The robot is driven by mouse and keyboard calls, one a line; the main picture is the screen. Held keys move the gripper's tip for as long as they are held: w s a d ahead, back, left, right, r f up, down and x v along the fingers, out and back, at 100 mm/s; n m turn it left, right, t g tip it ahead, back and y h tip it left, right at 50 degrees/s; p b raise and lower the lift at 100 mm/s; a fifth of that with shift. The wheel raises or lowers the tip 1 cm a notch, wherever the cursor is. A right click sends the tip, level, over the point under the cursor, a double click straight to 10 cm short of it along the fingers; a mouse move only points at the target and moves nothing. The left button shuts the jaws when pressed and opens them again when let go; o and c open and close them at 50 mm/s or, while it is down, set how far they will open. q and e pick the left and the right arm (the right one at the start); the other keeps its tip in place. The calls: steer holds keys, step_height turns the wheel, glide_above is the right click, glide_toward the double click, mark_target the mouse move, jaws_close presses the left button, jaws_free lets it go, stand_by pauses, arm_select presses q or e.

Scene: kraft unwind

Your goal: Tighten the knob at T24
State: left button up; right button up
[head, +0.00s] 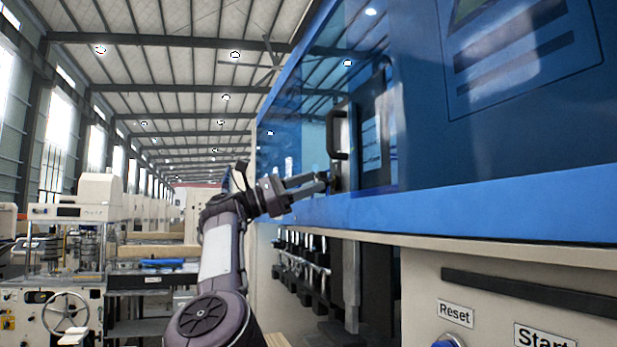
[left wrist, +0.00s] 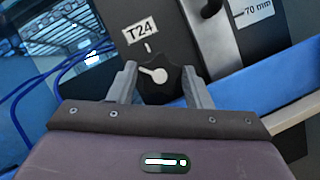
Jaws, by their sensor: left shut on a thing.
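The T24 knob (left wrist: 154,78) is a dark lobed knob with a light pointer mark, seen in the left wrist view. Its T24 label (left wrist: 138,31) is on the dark panel just above it, with a short white tick between. My left gripper (left wrist: 165,82) has one finger on each side of the knob and is shut on it. In the head view my left gripper (head: 325,182) reaches the dark panel at the edge of the blue machine; the knob is mostly hidden there by the fingers. My right gripper is not in view.
A black handle (head: 337,135) stands above the left gripper on the blue machine's window. A blue ledge (head: 480,212) runs below. Blue cables (left wrist: 30,82) and a 70 mm label (left wrist: 254,13) show near the knob. Reset (head: 455,314) and Start (head: 543,337) labels are at lower right.

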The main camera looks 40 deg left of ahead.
arm_select(q)
steer(key=m+g+p, duration=0.1)
steer(key=m+p, duration=0.1)
steer(key=m, duration=0.1)
steer(key=m+g+p, duration=0.1)
steer(key=m+p, duration=0.1)
steer(key=m, duration=0.1)
steer(key=shift+a+r+m+g+h+p, duration=0.2)
steer(key=shift+m+g+h+p, duration=0.1)
steer(key=shift+g+h+p, duration=0.1)
steer(key=shift+d+f+m+g+p, duration=0.15)
steer(key=shift+m+g+p, duration=0.35)
steer(key=shift+m+p, duration=0.5)
steer(key=shift+m, duration=0.3)
steer(key=shift+f, duration=0.1)
steer(key=o, duration=1)
steer(key=shift+w, duration=0.1)
steer(key=shift+f+b, duration=0.15)
steer(key=shift+b, duration=0.15)
